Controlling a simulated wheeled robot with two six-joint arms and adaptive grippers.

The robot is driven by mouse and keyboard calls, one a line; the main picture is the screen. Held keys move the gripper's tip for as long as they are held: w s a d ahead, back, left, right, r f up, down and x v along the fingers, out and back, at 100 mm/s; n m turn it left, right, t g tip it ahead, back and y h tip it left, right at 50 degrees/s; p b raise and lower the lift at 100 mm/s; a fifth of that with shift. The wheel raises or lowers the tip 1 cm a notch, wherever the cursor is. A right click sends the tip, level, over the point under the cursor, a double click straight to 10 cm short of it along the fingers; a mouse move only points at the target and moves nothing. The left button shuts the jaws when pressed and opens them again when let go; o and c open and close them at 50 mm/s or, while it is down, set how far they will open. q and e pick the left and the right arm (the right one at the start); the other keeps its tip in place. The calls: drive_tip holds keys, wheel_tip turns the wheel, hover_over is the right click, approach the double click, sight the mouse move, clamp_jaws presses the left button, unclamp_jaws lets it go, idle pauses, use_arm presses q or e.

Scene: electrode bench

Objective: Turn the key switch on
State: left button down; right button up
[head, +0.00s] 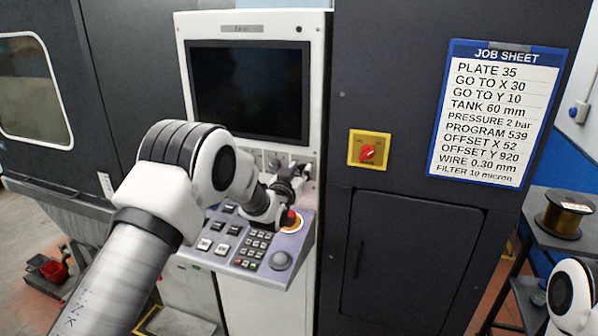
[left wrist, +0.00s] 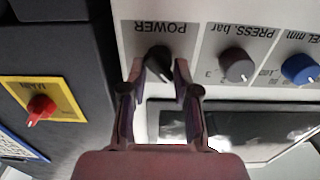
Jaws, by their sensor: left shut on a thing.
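The key switch labelled POWER (left wrist: 158,62) is a black knob on the light panel strip, shown upside down in the left wrist view. My left gripper (left wrist: 160,78) has a finger on each side of it and is shut on it. In the head view my left gripper (head: 299,172) reaches the panel strip just below the screen, at its right end. There my gripper hides the switch. The exact angle of the knob is hard to tell. My right gripper is out of view.
A grey pressure knob (left wrist: 237,64) and a blue knob (left wrist: 299,68) sit beside the switch. A red MAIN switch (head: 367,152) is on a yellow plate to the right. A red mushroom button (head: 290,219) and the button console (head: 222,262) lie below my wrist.

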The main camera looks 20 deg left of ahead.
use_arm(q)
drive_tip(key=shift+f, duration=0.15)
drive_tip(key=shift+f+m+b, duration=0.2)
drive_tip(key=shift+m+b, duration=0.4)
drive_tip(key=shift+b, duration=0.4)
drive_tip(key=shift+w+d+m+b, duration=0.1)
drive_tip(key=shift+d+m+b, duration=0.1)
drive_tip(key=shift+m+b, duration=3.85)
drive_tip(key=shift+d+m+b, duration=0.15)
drive_tip(key=shift+m+b, duration=3.45)
drive_tip(key=shift+m, duration=0.75)
drive_tip(key=shift+r, duration=0.1)
